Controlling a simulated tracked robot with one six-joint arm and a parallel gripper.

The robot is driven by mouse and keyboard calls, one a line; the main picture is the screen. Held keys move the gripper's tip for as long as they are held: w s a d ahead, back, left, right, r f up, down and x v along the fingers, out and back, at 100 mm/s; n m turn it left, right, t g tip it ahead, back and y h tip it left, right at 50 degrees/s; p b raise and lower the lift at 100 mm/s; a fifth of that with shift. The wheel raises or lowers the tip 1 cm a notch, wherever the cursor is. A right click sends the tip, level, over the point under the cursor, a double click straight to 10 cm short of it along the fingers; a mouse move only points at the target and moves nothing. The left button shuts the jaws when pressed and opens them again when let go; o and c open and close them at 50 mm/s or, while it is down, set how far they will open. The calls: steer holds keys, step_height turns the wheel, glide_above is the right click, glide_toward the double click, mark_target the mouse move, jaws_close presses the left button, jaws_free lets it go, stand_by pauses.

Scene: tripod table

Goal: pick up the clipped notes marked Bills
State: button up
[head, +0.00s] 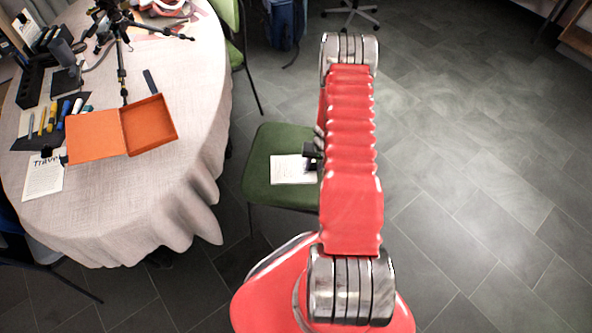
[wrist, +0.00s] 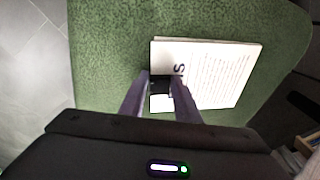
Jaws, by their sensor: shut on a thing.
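A white sheaf of notes (head: 288,170) shows over the green chair seat, left of my red arm. In the wrist view the notes (wrist: 222,72) show lines of small print and part of a large black heading, ending in an S; the rest of the heading is hidden. A black clip (wrist: 159,84) sits at their left edge. My gripper (wrist: 160,80) is shut on the clipped notes at this clip, one finger on each side. I cannot tell whether the notes touch the seat. In the head view my arm hides most of the gripper.
The green chair (head: 262,190) stands right of a round table (head: 150,210) with a pale cloth. On the table are an open orange box (head: 95,135), a tripod (head: 122,75), markers and notes headed Travel (head: 42,178). The floor at right is clear.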

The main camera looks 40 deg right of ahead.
steer(key=shift+s+a+f, duration=0.15)
steer(key=shift+s+a, duration=0.15)
steer(key=shift+a, duration=0.1)
steer(key=shift+c, duration=0.6)
step_height(320, 180, up, 10)
steer(key=shift+w+d, duration=0.15)
steer(key=shift+d, duration=0.15)
steer(key=shift+c, duration=0.2)
